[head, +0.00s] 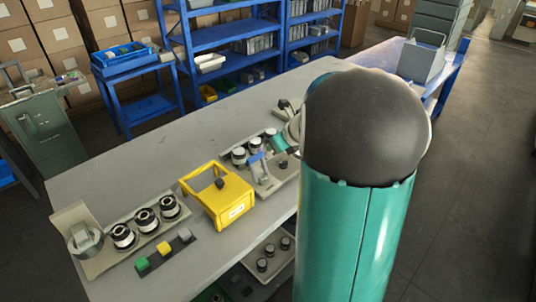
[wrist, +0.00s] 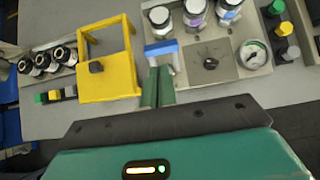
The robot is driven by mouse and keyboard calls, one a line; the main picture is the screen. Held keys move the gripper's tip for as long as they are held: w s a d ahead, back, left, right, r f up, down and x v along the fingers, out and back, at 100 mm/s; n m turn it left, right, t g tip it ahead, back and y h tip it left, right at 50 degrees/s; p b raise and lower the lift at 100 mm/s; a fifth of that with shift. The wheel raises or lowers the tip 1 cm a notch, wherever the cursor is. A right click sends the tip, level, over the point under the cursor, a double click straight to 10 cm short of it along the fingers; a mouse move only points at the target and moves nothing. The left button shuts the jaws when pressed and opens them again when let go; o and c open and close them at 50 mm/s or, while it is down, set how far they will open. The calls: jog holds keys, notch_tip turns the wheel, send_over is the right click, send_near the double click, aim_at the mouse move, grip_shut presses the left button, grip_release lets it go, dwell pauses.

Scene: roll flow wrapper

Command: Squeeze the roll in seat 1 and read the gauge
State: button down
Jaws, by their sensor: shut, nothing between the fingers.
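In the wrist view, my gripper (wrist: 158,72) has its two green fingers together, with nothing between them. The fingertips point at a blue-topped upright piece (wrist: 161,47) and overlap its lower edge in the picture; I cannot tell whether they touch. Three light-capped cylinders stand in a row on a grey fixture, left (wrist: 159,18), middle (wrist: 195,12) and right (wrist: 228,10). A round white-faced gauge (wrist: 253,53) is at the fixture's right; its reading is too small to make out. Three black-and-white rolls (head: 146,219) sit in another tray at left. No seat number is legible.
A yellow open frame box (head: 222,195) stands between the two fixtures. A black knob (wrist: 210,63) sits in front of the cylinders. Coloured blocks (head: 163,249) lie before the left tray. The grey bench (head: 130,165) is clear behind; my arm hides its right part.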

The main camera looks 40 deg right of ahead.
jog(key=r, duration=0.1)
jog(key=s+r, duration=0.1)
jog(key=r, duration=0.2)
jog(key=shift+s, duration=0.3)
jog(key=shift+f, duration=0.1)
jog(key=s+a+r+n+g+y, duration=0.1)
jog(key=s+a+r+n, duration=0.15)
jog(key=a+n, duration=0.5)
jog(key=s+a+r+n+g, duration=0.1)
jog(key=s+a+r+n, duration=0.15)
jog(key=a+n, duration=0.5)
jog(key=s+a+n+g+h, duration=0.1)
jog(key=s+a+n+h, duration=0.1)
jog(key=s+a+n, duration=1)
jog(key=s+n, duration=0.2)
jog(key=n, duration=0.5)
jog(key=shift+s, duration=0.15)
